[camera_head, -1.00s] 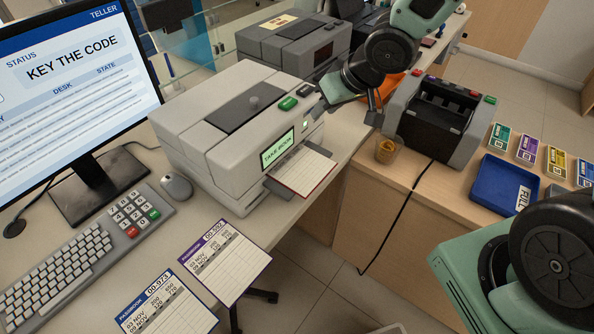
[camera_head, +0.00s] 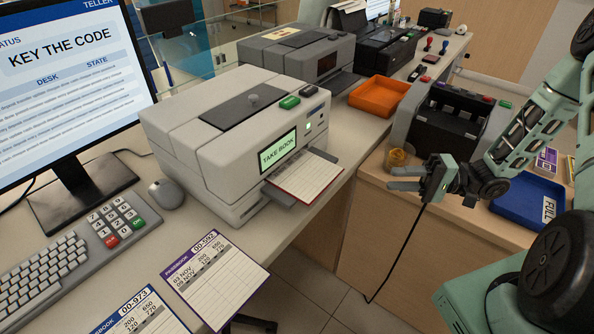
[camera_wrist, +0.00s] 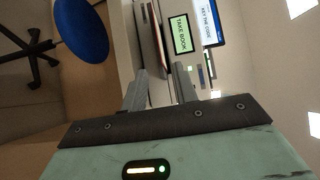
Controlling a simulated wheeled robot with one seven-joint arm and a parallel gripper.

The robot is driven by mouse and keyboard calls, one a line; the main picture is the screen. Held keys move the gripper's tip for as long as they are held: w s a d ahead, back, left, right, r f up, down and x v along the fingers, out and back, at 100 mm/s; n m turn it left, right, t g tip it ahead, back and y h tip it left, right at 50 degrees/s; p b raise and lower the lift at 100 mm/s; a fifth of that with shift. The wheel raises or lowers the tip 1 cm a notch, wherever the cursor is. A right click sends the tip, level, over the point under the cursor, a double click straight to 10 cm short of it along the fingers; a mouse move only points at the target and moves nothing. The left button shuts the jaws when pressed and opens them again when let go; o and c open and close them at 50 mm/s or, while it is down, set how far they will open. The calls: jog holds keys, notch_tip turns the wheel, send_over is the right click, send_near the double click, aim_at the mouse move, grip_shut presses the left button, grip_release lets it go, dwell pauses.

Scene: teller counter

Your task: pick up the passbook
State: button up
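A passbook (camera_head: 306,176) with a white lined page and a red edge sticks out of the front slot of the grey printer (camera_head: 215,145). The printer's green screen (camera_head: 278,152) reads TAKE BOOK; it also shows in the wrist view (camera_wrist: 181,33). My gripper (camera_head: 396,179) is to the right of the passbook, apart from it, with its fingers pointing left toward the printer. In the wrist view my gripper (camera_wrist: 160,88) has its two fingers apart with nothing between them. The passbook's inner end is hidden in the printer.
A purple passbook (camera_head: 217,280) and a blue passbook (camera_head: 150,318) lie at the counter's front edge. A keypad (camera_head: 118,222) and mouse (camera_head: 166,194) are left of the printer. An orange tray (camera_head: 380,97), small amber cup (camera_head: 398,157) and blue tray (camera_head: 520,205) are right.

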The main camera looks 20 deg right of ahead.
jog(key=p, duration=0.1)
send_near(334, 179)
jog(key=x, duration=0.4)
jog(key=shift+p+x, duration=0.6)
jog(key=shift+x, duration=2.4)
jog(key=shift+f, duration=0.1)
grip_shut()
